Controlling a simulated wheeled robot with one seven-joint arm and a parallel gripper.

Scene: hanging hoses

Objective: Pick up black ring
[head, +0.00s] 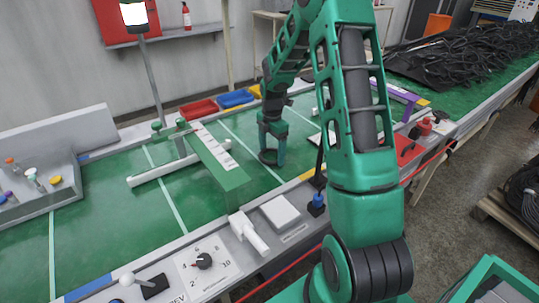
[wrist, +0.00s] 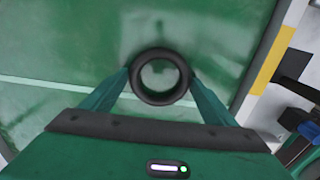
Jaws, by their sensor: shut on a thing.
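A black ring (wrist: 160,99) sits between the two fingers of my gripper (wrist: 160,84) in the wrist view. The fingers touch its left and right sides, and green surface shows through its hole. In the head view my green gripper (head: 271,150) points down at the green work surface, with the black ring (head: 268,157) at its tip. The ring is at or close to the surface; I cannot tell whether it touches.
A control panel with a dial (head: 204,261) runs along the front edge. A pile of black hoses (head: 470,60) lies at the back right.

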